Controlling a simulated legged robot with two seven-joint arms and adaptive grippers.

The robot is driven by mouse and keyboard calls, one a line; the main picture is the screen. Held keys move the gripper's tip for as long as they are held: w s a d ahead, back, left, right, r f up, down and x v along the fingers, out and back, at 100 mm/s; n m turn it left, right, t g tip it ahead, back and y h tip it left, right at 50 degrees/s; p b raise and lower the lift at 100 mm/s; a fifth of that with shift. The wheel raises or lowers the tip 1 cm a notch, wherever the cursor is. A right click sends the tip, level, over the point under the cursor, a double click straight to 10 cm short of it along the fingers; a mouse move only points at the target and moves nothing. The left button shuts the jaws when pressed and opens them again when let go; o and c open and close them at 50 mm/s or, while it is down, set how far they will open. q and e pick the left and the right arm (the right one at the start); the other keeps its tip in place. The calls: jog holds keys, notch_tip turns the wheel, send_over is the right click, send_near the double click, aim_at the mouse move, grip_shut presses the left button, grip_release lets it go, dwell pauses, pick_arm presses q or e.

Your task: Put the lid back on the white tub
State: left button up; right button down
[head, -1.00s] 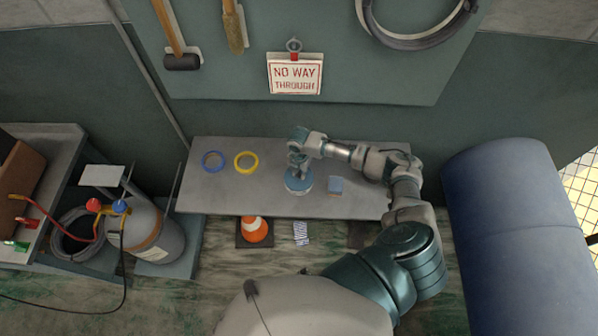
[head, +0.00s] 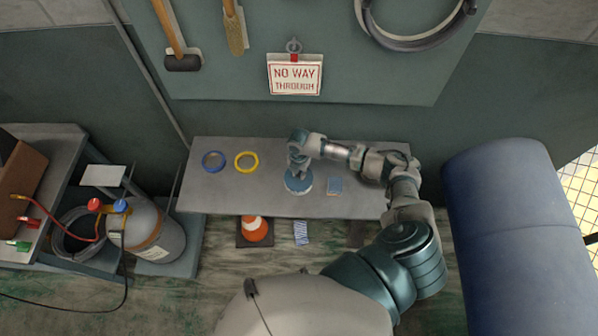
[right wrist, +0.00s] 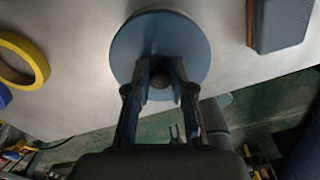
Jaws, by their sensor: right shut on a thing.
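My right gripper (head: 297,171) reaches down over the bench and is shut on the dark knob (right wrist: 160,78) of the round blue lid (head: 299,184). In the right wrist view the lid (right wrist: 160,40) lies flat across the fingertips, with the knob between them. A thin pale edge shows under the lid in the head view. The white tub itself is not clearly visible; the lid and gripper cover that spot, and I cannot tell whether the lid is seated. My left gripper is not in view.
A small blue block (head: 335,186) sits just right of the lid on the grey bench (head: 240,200). A yellow ring (head: 246,170) and a blue ring (head: 204,161) lie to the left. An orange cone (head: 257,230) stands below the bench's front edge.

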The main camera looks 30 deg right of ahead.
dwell(0.3)
jog(key=shift+c, duration=2.2)
grip_release()
jog(key=shift+r+p, duration=3.45)
jog(key=shift+p, duration=0.1)
grip_shut()
jog(key=shift+f, duration=0.2)
